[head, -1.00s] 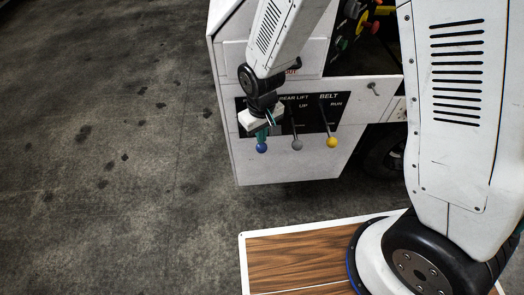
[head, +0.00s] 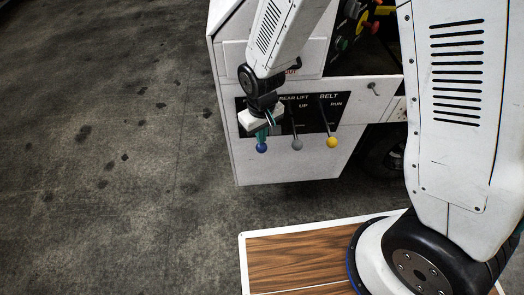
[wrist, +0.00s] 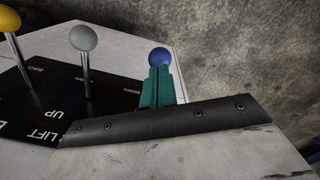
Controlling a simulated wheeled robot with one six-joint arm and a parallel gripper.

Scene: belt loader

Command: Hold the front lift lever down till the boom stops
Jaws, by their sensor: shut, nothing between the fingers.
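The front lift lever, with a blue knob (head: 261,148), is the leftmost of three levers on the black panel of the white loader. The blue knob also shows in the wrist view (wrist: 159,57), just beyond my fingertips. My gripper (head: 262,133) is shut with green fingers, and it is at the blue-knobbed lever. In the wrist view the closed green fingers (wrist: 157,86) overlap the lever below its knob and hide its shaft. I cannot tell whether they touch it. The boom is not clearly in view.
The rear lift lever with a grey knob (head: 297,146) stands close to the right of my gripper. The belt lever with a yellow knob (head: 332,142) is further right. Red, green and yellow controls (head: 352,30) sit above. Open concrete floor (head: 100,150) lies left.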

